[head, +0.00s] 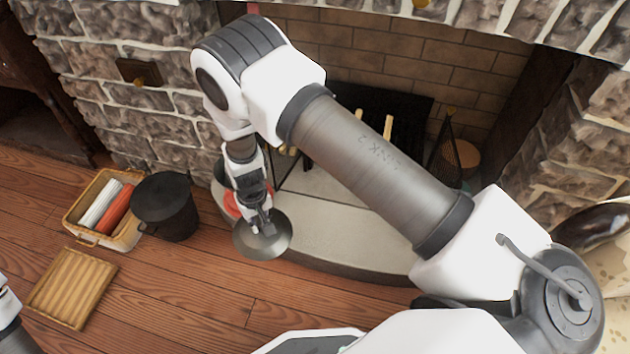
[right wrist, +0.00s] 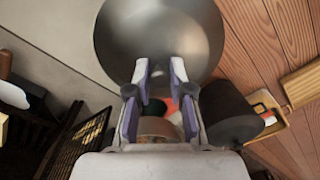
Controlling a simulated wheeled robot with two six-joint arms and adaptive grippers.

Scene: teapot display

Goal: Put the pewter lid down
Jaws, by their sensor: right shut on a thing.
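The pewter lid (head: 265,243) is a round, shallow grey disc. My right gripper (head: 262,217) is shut on it at its middle and holds it near the hearth's left front edge. In the right wrist view the lid (right wrist: 160,35) fills the upper middle, with the fingertips of my right gripper (right wrist: 160,72) closed at its knob. The gripper hides most of the knob. I cannot tell the gap between the lid and what is under it. My left gripper is not in view.
A red thing (head: 231,205) sits on the hearth (head: 345,235) behind the gripper, partly hidden. A black bucket (head: 168,212) stands left of the lid, beside a basket (head: 127,236) with rolled cloths. A slatted wooden board (head: 72,287) lies on the floor. The floor in front is clear.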

